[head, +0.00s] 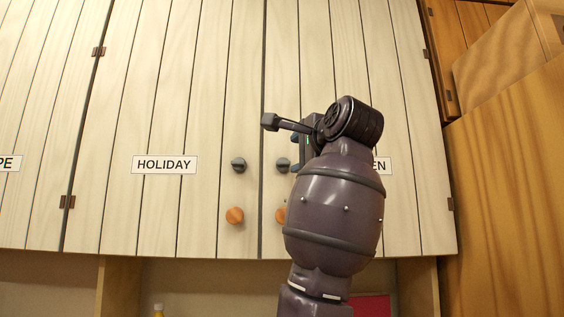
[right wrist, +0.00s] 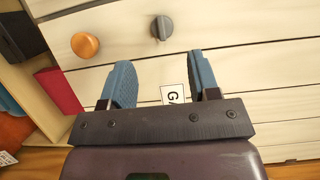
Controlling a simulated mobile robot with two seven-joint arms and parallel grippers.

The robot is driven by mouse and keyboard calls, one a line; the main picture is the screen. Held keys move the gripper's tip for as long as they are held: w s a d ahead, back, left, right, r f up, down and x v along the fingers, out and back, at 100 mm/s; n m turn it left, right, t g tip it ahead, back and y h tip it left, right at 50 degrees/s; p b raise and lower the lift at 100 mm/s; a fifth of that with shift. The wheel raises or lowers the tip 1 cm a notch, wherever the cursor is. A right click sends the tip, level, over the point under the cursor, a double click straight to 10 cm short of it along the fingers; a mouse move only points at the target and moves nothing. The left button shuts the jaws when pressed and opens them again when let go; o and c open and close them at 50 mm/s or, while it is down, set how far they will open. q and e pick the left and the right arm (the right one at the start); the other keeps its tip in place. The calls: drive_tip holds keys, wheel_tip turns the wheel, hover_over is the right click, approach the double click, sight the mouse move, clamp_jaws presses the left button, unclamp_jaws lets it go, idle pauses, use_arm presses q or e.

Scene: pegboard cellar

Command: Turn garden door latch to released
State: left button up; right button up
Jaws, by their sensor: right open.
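In the right wrist view the latch (right wrist: 161,27) is a grey turning knob with a raised grip, beyond the fingertips. The label's "G" (right wrist: 173,94) shows between the fingers. My left gripper is not in view.
An orange knob (right wrist: 85,45) sits below the garden latch. The holiday door (head: 150,100) on the left has its own grey latch (head: 239,165) and orange knob (head: 235,215). A wooden cabinet (head: 510,190) stands at right. A red item (head: 372,306) is below the doors.

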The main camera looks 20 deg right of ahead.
sight(283, 163)
drive_tip(key=w, duration=0.2)
drive_tip(key=w+p, duration=0.1)
drive_tip(key=w, duration=0.1)
drive_tip(key=shift+w+a+r, duration=0.15)
drive_tip(key=shift+w+a, duration=0.05)
drive_tip(key=w, duration=0.1)
drive_tip(key=w+p, duration=0.1)
drive_tip(key=w, duration=0.1)
drive_tip(key=shift+w+a, duration=0.25)
drive_tip(key=shift+w, duration=0.05)
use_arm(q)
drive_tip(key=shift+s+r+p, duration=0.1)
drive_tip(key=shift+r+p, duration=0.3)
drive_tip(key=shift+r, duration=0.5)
use_arm(e)
drive_tip(key=shift+w, duration=0.35)
drive_tip(key=shift+c, duration=0.5)
drive_tip(key=c, duration=0.8)
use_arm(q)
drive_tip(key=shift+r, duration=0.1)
